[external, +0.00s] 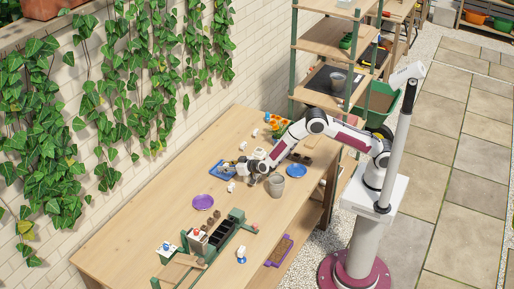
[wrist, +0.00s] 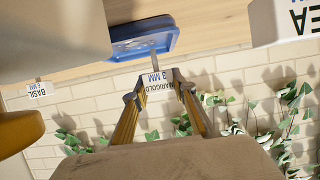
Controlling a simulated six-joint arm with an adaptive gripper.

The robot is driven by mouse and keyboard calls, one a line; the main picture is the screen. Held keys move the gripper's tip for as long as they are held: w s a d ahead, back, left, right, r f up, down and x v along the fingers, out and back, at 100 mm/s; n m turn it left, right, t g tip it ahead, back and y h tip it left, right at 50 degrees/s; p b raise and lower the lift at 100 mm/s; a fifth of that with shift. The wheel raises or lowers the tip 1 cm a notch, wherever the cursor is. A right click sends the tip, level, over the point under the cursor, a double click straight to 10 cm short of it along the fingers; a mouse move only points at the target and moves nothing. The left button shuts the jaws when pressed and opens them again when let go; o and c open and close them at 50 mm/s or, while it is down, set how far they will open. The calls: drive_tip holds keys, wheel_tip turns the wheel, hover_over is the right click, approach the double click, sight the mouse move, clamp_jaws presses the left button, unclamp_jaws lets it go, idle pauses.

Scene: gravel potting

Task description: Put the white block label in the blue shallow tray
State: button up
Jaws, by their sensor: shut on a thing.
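My gripper (wrist: 155,92) is shut on a white block label (wrist: 156,80) printed "MARIGOLD 3 MM", which sits between the two fingertips in the wrist view. A thin grey piece at the label overlaps the blue shallow tray (wrist: 128,32) in the picture; I cannot tell whether it touches. In the external view the blue tray (external: 217,176) lies on the bench near the wall, with my gripper (external: 243,173) beside and partly over its right side. The held label is too small to make out clearly there.
A grey pot (external: 277,186), a round blue saucer (external: 297,171) and a purple saucer (external: 202,202) stand nearby. A white label (external: 231,187) stands just in front of the tray. A green rack (external: 222,237) holds dark pots. A "BASIL" label (wrist: 39,91) shows at left.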

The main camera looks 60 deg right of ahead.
drive_tip(key=shift+f, duration=0.9)
drive_tip(key=shift+f, duration=0.1)
drive_tip(key=o, duration=0.9)
drive_tip(key=shift+c, duration=0.2)
drive_tip(key=shift+v, duration=1.25)
drive_tip(key=v, duration=0.2)
drive_tip(key=shift+s+r, duration=0.2)
drive_tip(key=shift+s, duration=0.1)
wheel_tip(320, 180, up, 7)
